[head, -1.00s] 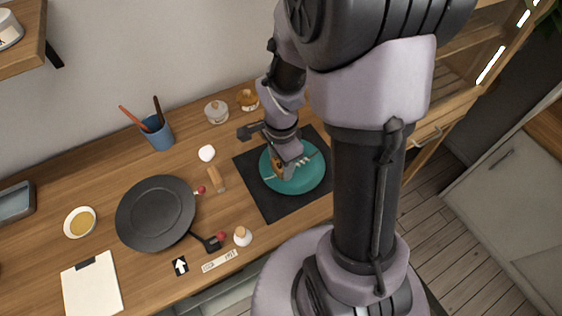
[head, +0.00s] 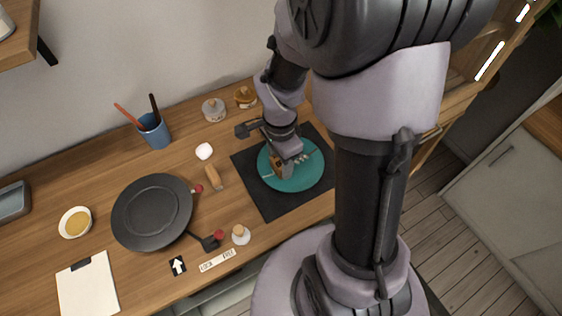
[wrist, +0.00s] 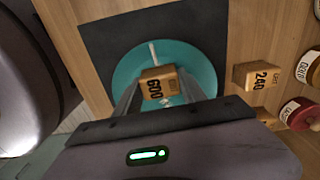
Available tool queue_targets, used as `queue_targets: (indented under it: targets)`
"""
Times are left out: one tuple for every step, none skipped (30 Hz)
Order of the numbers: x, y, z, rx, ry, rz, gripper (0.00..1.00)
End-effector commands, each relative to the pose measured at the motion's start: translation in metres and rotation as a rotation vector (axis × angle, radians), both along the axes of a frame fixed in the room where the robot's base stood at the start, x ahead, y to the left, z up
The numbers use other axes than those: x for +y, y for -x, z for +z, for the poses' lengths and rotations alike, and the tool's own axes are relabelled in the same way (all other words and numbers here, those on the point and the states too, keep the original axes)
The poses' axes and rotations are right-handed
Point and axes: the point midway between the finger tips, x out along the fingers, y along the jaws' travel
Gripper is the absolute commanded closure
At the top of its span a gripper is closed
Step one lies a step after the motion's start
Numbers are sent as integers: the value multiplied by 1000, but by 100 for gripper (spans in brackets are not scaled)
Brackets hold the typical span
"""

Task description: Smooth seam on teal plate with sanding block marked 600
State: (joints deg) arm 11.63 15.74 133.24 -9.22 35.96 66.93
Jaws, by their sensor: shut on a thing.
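The teal plate (head: 302,178) lies on a dark mat; it also shows in the wrist view (wrist: 203,68). My gripper (wrist: 158,92) is shut on the wooden sanding block marked 600 (wrist: 152,84). The block is over the middle of the plate; in the head view (head: 281,168) it looks low, at or very near the surface. A pale seam (wrist: 153,52) runs from beyond the block toward the plate's middle. The block and fingers hide part of the seam. A second block, marked 240 (wrist: 256,76), sits on the table right of the mat in the wrist view.
The dark mat (head: 260,193) has bare margins around the plate. Labelled jars (wrist: 298,112) stand at the wrist view's right. A black pan (head: 152,212), a small white-bodied bottle (head: 240,235), a blue cup with tools (head: 154,133) and a clipboard (head: 88,288) occupy the table further left.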

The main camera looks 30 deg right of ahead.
Motion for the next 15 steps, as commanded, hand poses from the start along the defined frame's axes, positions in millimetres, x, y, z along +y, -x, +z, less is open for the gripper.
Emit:
queue_targets:
  targets:
    - [0, 1, -2, 0, 0, 0, 90]
    - [-1, 2, -3, 0, 0, 0, 90]
    - [-1, 3, -4, 0, 0, 0, 90]
    - [-1, 3, -4, 0, 0, 0, 90]
    - [-1, 2, -4, 0, 0, 0, 90]
    - [-1, 0, -5, 1, 0, 0, 90]
    - [-1, 0, -5, 1, 0, 0, 90]
    - [-1, 0, -5, 1, 0, 0, 90]
    - [-1, 2, -4, 1, 0, 0, 90]
    - [-1, 4, -4, 1, 0, 0, 90]
    - [-1, 5, -3, 1, 0, 0, 90]
    - [-1, 5, -3, 2, -1, 1, 90]
    - [-1, 3, -3, 2, -1, 1, 90]
    - [0, 2, -2, 1, 0, 1, 90]
    - [0, 1, -2, 1, 0, 1, 90]
